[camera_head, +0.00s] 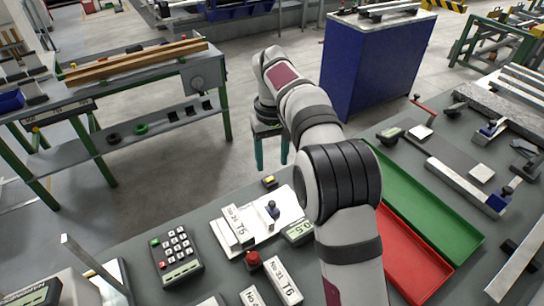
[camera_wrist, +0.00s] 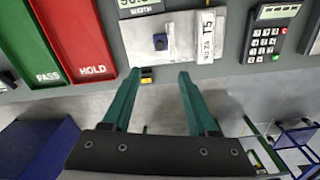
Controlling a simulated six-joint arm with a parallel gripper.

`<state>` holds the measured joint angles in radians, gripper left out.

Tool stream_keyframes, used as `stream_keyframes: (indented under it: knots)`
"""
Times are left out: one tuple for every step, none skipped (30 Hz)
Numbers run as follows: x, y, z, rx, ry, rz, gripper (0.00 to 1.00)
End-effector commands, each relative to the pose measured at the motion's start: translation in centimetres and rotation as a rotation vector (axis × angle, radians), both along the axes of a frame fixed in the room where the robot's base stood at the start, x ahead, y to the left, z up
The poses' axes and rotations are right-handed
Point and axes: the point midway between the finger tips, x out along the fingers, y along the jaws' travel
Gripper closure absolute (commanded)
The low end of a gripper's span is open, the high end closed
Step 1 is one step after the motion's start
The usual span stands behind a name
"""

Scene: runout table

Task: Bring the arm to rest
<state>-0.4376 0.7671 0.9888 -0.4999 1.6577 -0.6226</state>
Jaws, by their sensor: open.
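My gripper (camera_head: 270,164) hangs at the end of my raised arm, past the far edge of the grey table (camera_head: 207,281) in the head view. Its two teal fingers are apart and point down, with nothing between them. In the wrist view the gripper (camera_wrist: 160,76) also shows open and empty, with bare floor between the fingers. The fingertips appear near the table edge there, by a small yellow-and-black block (camera_wrist: 147,76). I cannot tell their exact height. Nothing is seen touching the gripper.
The table bears a metal plate (camera_head: 262,222) with a labelled block, a keypad (camera_head: 176,257), a red button (camera_head: 253,259), a green tray (camera_head: 425,212) and a red tray (camera_head: 411,262). A blue cabinet (camera_head: 372,62) stands beyond. Open floor lies left of the gripper.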

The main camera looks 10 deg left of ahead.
Motion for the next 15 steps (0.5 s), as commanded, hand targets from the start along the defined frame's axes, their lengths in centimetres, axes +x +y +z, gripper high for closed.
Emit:
stream_keyframes:
  knots:
    - [0.02, 0.0, 0.27, 0.001, -0.001, 0.0, 0.41]
    - [0.01, 0.01, 0.36, 0.001, -0.001, 0.0, 0.41]
    - [-0.01, 0.01, 0.41, 0.0, 0.0, 0.0, 0.41]
    - [-0.01, 0.0, 0.42, 0.0, 0.0, 0.0, 0.41]
    - [-0.01, 0.0, 0.41, 0.0, 0.0, 0.0, 0.41]
    - [-0.01, 0.0, 0.39, 0.0, 0.0, 0.0, 0.41]
    - [-0.01, 0.0, 0.39, 0.0, 0.0, 0.0, 0.41]
    - [-0.01, 0.0, 0.38, 0.0, 0.0, 0.0, 0.41]
    - [-0.01, 0.01, 0.37, 0.0, 0.0, 0.0, 0.41]
    - [-0.01, 0.01, 0.36, 0.0, 0.0, 0.0, 0.41]
    - [-0.01, 0.01, 0.36, 0.0, 0.0, 0.0, 0.41]
    - [-0.01, 0.01, 0.35, 0.0, 0.0, 0.0, 0.41]
    - [-0.01, 0.01, 0.35, 0.0, 0.0, 0.0, 0.41]
    - [-0.04, -0.06, 0.4, 0.001, 0.001, -0.002, 0.41]
    - [-0.24, -0.45, 0.7, 0.002, 0.001, -0.014, 0.41]
